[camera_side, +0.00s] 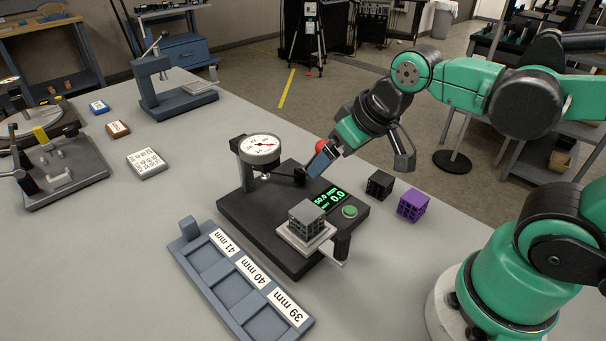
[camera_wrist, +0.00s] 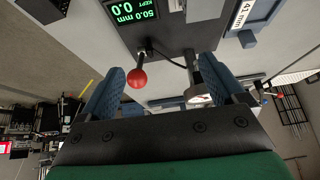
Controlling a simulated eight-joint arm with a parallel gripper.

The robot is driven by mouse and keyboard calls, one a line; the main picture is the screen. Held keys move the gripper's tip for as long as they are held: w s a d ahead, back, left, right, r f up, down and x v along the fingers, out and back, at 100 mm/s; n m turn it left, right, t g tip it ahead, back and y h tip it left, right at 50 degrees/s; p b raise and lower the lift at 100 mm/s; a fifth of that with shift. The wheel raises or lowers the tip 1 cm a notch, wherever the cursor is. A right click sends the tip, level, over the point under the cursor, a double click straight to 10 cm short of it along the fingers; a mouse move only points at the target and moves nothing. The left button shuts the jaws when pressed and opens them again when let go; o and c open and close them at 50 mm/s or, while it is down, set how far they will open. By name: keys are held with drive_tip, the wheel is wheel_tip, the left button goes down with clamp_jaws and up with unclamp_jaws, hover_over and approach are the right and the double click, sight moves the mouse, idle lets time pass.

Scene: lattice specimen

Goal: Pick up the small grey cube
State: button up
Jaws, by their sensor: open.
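The small grey lattice cube (camera_side: 306,214) sits on a pale square plate (camera_side: 290,238) at the front of a black gauge stand (camera_side: 237,206). My gripper (camera_side: 320,162) is open and empty above the back right of the stand, behind the cube and apart from it. In the wrist view its two blue fingers (camera_wrist: 160,72) stand wide apart, with a red ball knob (camera_wrist: 137,78) showing between them. The knob also shows beside the fingers in the side view (camera_side: 322,145). I do not see the grey cube in the wrist view.
A dial gauge (camera_side: 260,146), a lit display (camera_side: 330,197) and a green button (camera_side: 349,211) are on the stand. A black cube (camera_side: 380,184) and a purple cube (camera_side: 412,205) lie to the right. A blue tray (camera_side: 193,262) labelled 41, 40 and 39 mm lies in front.

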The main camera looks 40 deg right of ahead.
sight(307, 211)
drive_tip(key=a+g, duration=0.1)
drive_tip(key=a+f+g, duration=0.1)
drive_tip(key=a+g, duration=0.1)
drive_tip(key=a+f+g, duration=0.1)
drive_tip(key=shift+w+a+f+g, duration=0.1)
drive_tip(key=shift+w+a+g, duration=0.2)
drive_tip(key=shift+w+g, duration=0.1)
drive_tip(key=shift+a+f+g, duration=0.35)
drive_tip(key=shift+a+g, duration=0.1)
drive_tip(key=shift+g, duration=0.15)
drive_tip(key=shift+s+f, duration=0.1)
drive_tip(key=shift+f, duration=2.7)
clamp_jaws()
drive_tip(key=shift+r, duration=0.15)
